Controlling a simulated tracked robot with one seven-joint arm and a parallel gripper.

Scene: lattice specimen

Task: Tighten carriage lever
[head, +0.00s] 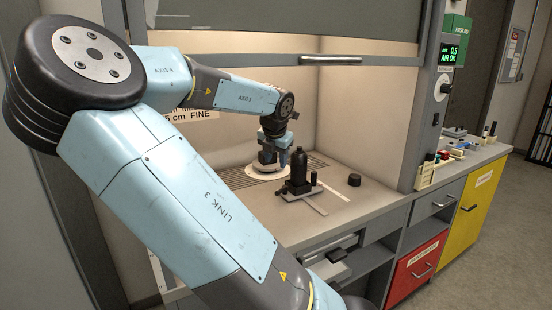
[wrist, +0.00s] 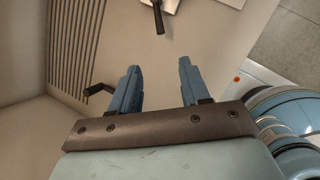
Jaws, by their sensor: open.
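My gripper (head: 284,158) hangs inside the fume hood, close to a black upright device (head: 299,175) that stands on a flat metal plate. In the wrist view my gripper (wrist: 158,75) is open, with its two blue fingers apart and only bare bench between them. A dark lever-like bar (wrist: 158,16) shows at the top edge of the wrist view, beyond the fingertips, next to a pale plate. Another dark bent piece (wrist: 100,89) shows left of the left finger. I cannot tell which of these is the carriage lever.
A white disc (head: 262,176) lies behind the black device, near a slotted grille (head: 235,178). A short black cylinder (head: 354,180) stands to the right on the bench. The raised sash (head: 330,61) hangs above. The front bench right of the device is mostly clear.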

